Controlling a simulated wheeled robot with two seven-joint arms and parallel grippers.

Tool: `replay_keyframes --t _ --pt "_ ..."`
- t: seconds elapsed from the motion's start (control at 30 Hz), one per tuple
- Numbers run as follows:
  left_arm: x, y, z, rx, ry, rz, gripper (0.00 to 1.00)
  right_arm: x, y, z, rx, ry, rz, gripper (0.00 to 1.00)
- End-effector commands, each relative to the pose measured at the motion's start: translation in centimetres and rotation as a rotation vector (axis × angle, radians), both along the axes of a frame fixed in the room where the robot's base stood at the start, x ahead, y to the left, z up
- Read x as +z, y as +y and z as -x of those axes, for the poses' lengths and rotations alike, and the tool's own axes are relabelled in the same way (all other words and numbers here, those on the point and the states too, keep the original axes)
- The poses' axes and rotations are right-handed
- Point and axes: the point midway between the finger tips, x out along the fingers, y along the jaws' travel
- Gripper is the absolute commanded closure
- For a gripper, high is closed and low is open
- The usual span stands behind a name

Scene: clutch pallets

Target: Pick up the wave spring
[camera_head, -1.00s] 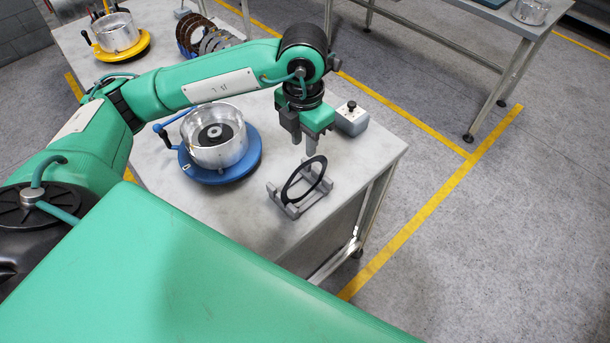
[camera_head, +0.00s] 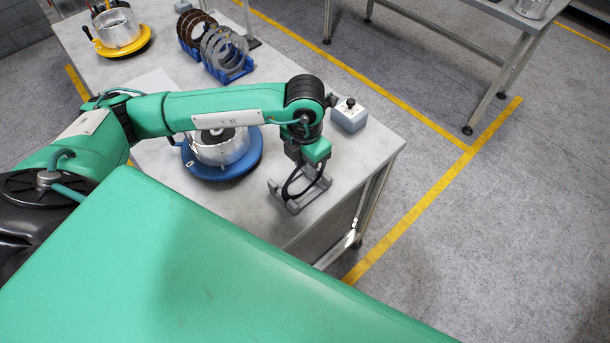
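The wave spring, a thin dark ring (camera_head: 290,190), stands upright in a small grey stand (camera_head: 293,207) near the front right edge of the table. My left gripper (camera_head: 304,172) is at the ring from above, its fingers near the ring's upper part. The gripper and wrist hide the upper part of the ring. I cannot tell whether the fingers are open or closed on it. My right gripper is not in view.
A metal drum on a blue round base (camera_head: 232,172) stands left of the stand, partly under my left arm. A grey button box (camera_head: 349,115) is behind the gripper. Blue racks (camera_head: 235,72) of rings and a yellow-based drum (camera_head: 122,49) are farther back.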

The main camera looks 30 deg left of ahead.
Motion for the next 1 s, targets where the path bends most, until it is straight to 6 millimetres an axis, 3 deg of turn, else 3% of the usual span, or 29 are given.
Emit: replay_keyframes --t 0.03,0.13,0.67,0.87,1.0 --pt "0.0 0.0 0.0 0.0 0.0 0.0 0.82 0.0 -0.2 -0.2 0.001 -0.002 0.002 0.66" --pt "0.0 0.0 0.0 0.0 0.0 0.0 1.0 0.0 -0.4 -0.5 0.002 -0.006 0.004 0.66" --pt "0.6 0.0 -0.1 0.001 -0.002 0.0 1.0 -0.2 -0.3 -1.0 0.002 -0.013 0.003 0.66" --pt "2.9 0.0 -0.1 -0.001 -0.005 0.002 1.0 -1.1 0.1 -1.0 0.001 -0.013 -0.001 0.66" --pt "6.1 0.0 -0.1 -0.002 -0.009 0.001 1.0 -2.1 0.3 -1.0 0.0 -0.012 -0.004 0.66"
